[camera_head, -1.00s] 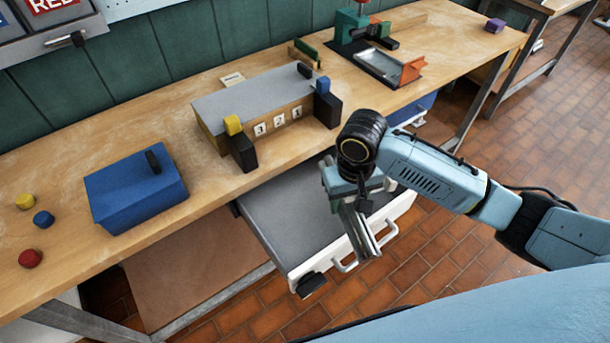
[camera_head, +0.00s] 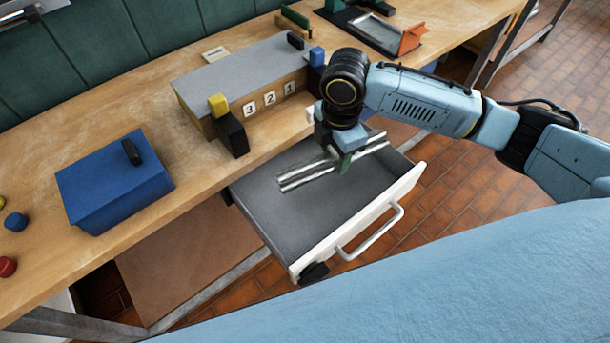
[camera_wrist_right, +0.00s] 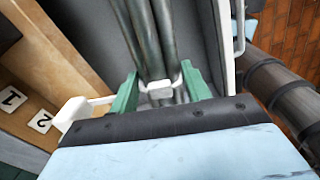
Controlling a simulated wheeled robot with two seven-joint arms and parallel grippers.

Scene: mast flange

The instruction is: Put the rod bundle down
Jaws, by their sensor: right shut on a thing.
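The rod bundle (camera_head: 305,175) is several long grey metal rods side by side, lying roughly level over the grey floor of the open drawer (camera_head: 262,205). My right gripper (camera_head: 345,162) is shut on the bundle, with its arm coming in from the right. In the right wrist view the green fingers (camera_wrist_right: 157,92) stand on both sides of the rods (camera_wrist_right: 150,40), by a white band. The head view does not clearly show whether the rods touch the drawer floor. My left gripper is not in view.
The white drawer front (camera_head: 365,225) with its handle faces me, pulled out below the wooden bench (camera_head: 150,120). On the bench stand a blue box (camera_head: 110,185), a grey-topped box with numbers (camera_head: 240,75) and small round knobs at the left. The drawer floor around the rods is clear.

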